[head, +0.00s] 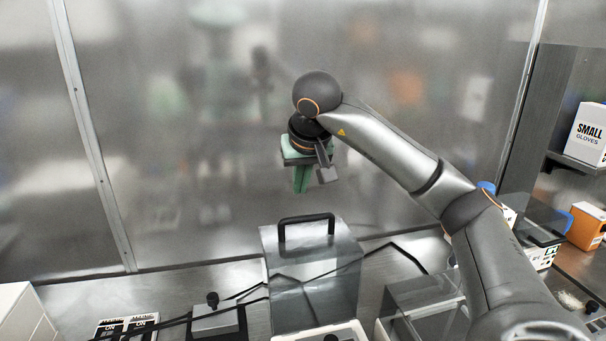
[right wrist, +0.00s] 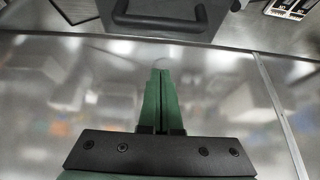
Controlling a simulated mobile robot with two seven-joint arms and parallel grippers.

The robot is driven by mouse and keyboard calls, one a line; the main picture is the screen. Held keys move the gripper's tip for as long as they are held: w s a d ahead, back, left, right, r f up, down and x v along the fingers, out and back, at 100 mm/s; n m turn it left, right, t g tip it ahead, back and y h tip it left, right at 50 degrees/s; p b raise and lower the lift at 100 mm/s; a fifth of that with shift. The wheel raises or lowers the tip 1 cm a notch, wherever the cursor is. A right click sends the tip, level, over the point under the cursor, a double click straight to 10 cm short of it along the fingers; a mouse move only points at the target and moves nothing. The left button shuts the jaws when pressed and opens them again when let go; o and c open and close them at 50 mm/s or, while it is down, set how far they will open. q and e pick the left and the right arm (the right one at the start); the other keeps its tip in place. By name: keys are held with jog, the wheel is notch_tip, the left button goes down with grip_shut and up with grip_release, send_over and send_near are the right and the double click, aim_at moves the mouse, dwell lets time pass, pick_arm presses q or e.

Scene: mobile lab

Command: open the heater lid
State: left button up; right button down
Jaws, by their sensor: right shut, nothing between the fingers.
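The heater lid (head: 315,290) is a grey, see-through cover at the lower middle of the head view, with a black handle (head: 305,218) at its top. I cannot tell for sure how far it is raised. The handle also shows at the top of the right wrist view (right wrist: 160,22). A white rim (head: 318,334) shows below the lid; the rest of the heater is cut off. My right gripper (head: 301,188), with green fingers, is above the handle in the picture and apart from it. Its fingers are together and empty, also in the right wrist view (right wrist: 158,73).
A clear box (head: 420,300) stands right of the lid, below my right arm. A small device with a black knob (head: 216,318) and dark cables lie to the left. A metal wall (head: 200,130) closes off the back. A glove box (head: 588,132) sits on the right shelf.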

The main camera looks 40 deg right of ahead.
aim_at(304, 233)
jog(key=x, duration=0.3)
jog(key=shift+s+f, duration=0.1)
jog(key=shift+s+a, duration=0.3)
jog(key=shift+s, duration=0.2)
jog(key=shift+s+a, duration=0.25)
jog(key=shift+s, duration=0.2)
jog(key=shift+s+a+f, duration=0.2)
jog(key=shift+s+a, duration=0.2)
jog(key=shift+s, duration=0.25)
